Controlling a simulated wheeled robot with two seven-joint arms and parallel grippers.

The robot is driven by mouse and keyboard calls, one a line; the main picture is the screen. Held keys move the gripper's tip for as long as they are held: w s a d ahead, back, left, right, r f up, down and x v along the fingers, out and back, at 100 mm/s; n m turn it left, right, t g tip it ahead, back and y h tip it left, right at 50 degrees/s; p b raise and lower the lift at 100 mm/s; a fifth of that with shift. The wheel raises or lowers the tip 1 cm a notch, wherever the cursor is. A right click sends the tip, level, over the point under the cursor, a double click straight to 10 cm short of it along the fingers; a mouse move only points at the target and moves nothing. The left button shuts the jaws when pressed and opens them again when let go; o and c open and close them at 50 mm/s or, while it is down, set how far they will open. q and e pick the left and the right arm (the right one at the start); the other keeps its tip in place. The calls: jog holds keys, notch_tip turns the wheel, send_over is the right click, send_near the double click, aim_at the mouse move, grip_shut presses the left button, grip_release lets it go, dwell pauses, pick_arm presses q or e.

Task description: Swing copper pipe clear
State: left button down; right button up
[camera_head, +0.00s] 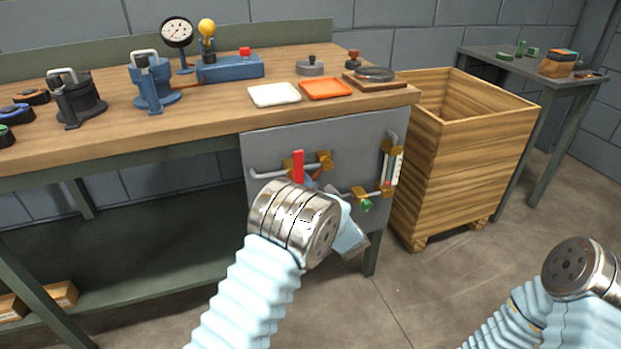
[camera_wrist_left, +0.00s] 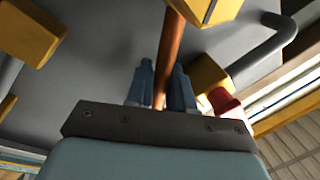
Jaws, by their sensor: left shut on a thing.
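The copper pipe (camera_wrist_left: 171,52) runs between the blue fingers of my left gripper (camera_wrist_left: 161,80) in the left wrist view. The gripper is shut on it. The pipe's upper end meets a brass-coloured block (camera_wrist_left: 208,8). In the head view my left wrist covers most of the gripper and pipe in front of the grey panel (camera_head: 270,150). A red lever (camera_head: 298,166) stands upright beside the brass fitting on the panel. My right arm shows at the lower right, but its gripper is out of the frame.
A wooden crate (camera_head: 480,150) stands right of the panel. The workbench (camera_head: 200,115) above holds a white tray (camera_head: 274,95), an orange tray (camera_head: 326,89) and a gauge (camera_head: 177,33). A green-knobbed valve (camera_head: 365,205) sits low on the panel. The floor in front is clear.

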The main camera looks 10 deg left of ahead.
pick_arm(q)
jog(key=shift+r, duration=0.1)
dwell(0.5)
jog(key=c, duration=1.1)
grip_release()
jog(key=shift+c, duration=0.2)
